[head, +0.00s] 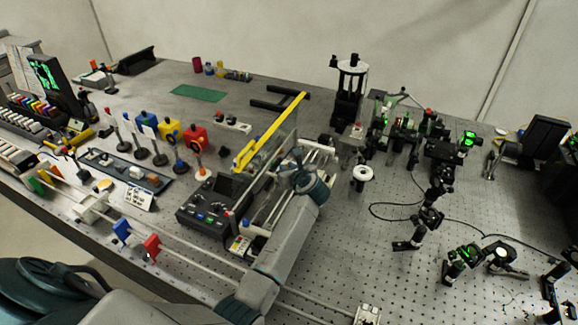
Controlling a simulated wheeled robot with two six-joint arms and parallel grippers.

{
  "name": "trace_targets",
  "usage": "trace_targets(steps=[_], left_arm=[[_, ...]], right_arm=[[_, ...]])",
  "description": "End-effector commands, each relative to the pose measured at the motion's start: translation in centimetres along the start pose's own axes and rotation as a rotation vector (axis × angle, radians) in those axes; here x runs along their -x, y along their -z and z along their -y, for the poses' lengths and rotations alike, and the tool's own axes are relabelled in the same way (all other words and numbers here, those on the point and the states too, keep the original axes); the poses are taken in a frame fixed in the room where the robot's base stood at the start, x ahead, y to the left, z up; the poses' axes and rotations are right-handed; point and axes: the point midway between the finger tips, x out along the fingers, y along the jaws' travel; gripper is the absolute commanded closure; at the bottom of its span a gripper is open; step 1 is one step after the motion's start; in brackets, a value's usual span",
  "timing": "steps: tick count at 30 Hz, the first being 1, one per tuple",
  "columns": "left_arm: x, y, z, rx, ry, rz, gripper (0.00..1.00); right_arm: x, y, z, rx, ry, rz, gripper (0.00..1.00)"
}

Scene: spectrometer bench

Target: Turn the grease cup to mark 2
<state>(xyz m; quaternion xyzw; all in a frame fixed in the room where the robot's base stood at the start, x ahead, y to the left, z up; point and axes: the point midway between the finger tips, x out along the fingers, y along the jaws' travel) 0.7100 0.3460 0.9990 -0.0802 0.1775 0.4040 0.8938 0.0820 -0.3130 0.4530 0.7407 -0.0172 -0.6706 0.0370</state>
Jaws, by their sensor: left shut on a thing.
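My left arm comes in from the lower left and reaches up to the middle of the bench. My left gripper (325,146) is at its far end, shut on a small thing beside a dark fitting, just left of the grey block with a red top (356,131). The jaws and wrist hide most of what is held. It is too small to make out the grease cup's shape or its marks. My right gripper is not in view.
A tall black post stand (349,85) rises behind the gripper, and a white disc on a post (362,174) stands to its right. A yellow-edged clear panel (270,135) is close on the left. Optics crowd the right; a control box (205,212) sits left of my arm.

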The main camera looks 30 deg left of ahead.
Motion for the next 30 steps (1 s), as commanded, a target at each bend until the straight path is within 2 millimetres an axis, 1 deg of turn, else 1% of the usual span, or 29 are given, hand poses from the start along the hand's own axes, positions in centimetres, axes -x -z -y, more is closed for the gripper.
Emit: trace_targets(steps=[1,9,13,21,30], left_arm=[[0.1,-0.2,-0.3,-0.015,0.031,-0.001,1.00],[0.1,-0.5,-0.7,-0.098,0.228,-0.001,1.00],[0.1,-0.4,-0.8,-0.131,0.311,-0.001,1.00],[-0.2,-0.2,-0.9,-0.178,0.428,0.000,1.00],[-0.2,-0.1,-0.9,-0.194,0.469,0.000,1.00]], right_arm=[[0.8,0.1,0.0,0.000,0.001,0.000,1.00],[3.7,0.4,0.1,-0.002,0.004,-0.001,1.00],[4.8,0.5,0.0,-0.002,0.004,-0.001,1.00],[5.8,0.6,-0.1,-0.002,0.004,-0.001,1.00],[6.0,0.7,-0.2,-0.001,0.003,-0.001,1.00]])
